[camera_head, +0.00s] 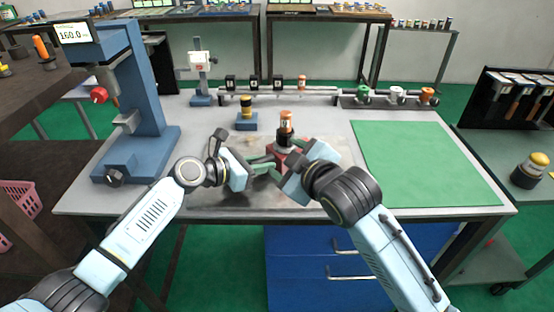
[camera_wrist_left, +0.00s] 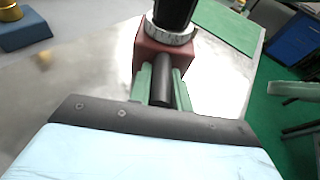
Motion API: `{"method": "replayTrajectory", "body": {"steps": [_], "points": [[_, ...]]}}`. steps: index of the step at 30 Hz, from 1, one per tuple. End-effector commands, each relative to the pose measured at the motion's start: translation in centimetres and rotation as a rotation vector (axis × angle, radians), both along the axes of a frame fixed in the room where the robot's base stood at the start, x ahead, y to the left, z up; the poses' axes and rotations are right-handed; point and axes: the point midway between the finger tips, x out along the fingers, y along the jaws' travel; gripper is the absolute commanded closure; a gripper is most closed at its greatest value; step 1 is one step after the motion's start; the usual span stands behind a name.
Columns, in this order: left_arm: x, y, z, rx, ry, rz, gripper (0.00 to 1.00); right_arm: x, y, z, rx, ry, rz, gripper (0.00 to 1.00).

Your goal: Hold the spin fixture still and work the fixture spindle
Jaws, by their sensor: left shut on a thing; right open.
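The spin fixture (camera_head: 283,160) is a red block on the worn metal plate at the middle of the bench; its red body also shows in the left wrist view (camera_wrist_left: 150,54). The fixture spindle (camera_head: 286,139) stands upright on top, dark with an orange-banded part (camera_head: 286,120) above; the left wrist view shows a silver collar (camera_wrist_left: 166,34) below a black cylinder. My left gripper (camera_head: 271,163) is shut on a dark round bar (camera_wrist_left: 161,85) sticking out of the block, one green finger on each side. My right gripper (camera_head: 299,146) is open close to the fixture's right side; its fingertips are partly hidden.
A blue press-like stand (camera_head: 150,90) with a display stands at the left. A yellow-and-black piece on a blue block (camera_head: 246,122) sits behind the fixture. A green mat (camera_head: 420,160) lies clear at the right. A rail with several small parts (camera_head: 270,90) runs along the back.

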Motion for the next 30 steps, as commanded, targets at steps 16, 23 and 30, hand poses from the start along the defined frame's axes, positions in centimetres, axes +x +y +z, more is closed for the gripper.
{"method": "replayTrajectory", "body": {"steps": [16, 23, 30], "points": [[-0.2, 0.0, -0.5, 0.005, 0.008, -0.002, 1.00, -5.5, 4.2, -1.8, -0.626, -0.388, 0.256, 0.40], [-0.2, 0.0, -0.5, 0.005, 0.008, -0.002, 1.00, -7.2, 4.2, -5.7, -0.858, -0.458, 0.352, 0.40], [-0.2, 0.0, -0.5, 0.005, 0.008, -0.002, 1.00, -8.8, 3.8, -10.2, -1.044, -0.485, 0.447, 0.40]]}}
